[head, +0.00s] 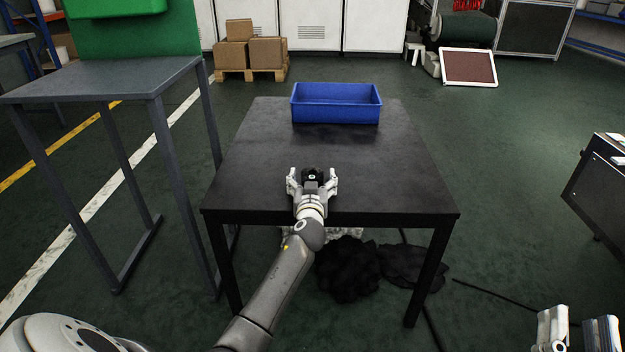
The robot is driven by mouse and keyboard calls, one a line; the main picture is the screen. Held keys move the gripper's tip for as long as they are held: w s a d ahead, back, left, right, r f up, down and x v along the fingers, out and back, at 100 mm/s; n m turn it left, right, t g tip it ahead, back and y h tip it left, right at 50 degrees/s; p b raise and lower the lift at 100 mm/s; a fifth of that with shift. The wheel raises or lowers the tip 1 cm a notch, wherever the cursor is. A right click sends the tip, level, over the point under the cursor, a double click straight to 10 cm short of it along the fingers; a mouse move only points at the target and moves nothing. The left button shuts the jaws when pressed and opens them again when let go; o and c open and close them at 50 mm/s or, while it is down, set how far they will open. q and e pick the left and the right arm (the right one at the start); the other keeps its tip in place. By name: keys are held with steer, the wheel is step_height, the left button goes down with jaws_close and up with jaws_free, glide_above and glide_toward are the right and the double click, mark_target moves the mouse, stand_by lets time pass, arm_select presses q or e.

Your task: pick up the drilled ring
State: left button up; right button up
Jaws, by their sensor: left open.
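My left gripper (312,174) is over the near half of the black table, its two fingers spread apart. A small dark piece with a pale round spot (312,176) shows between the fingers. It may be the drilled ring, but it is too small to tell it from a part of my gripper. No other ring shows on the table. My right gripper (578,328) is at the lower right corner, away from the table, with its fingers apart and nothing seen between them.
The black table (250,150) is otherwise bare except for a blue bin (336,114) at its far edge. A grey bench (100,78) with a green box stands at left. Dark cloth-like heaps (350,270) lie under the table. A dark cabinet (600,185) is at right.

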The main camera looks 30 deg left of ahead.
arm_select(q)
steer(key=shift+c, duration=0.5)
steer(key=c, duration=1.7)
steer(key=shift+r, duration=0.2)
jaws_close()
steer(key=shift+a, duration=0.1)
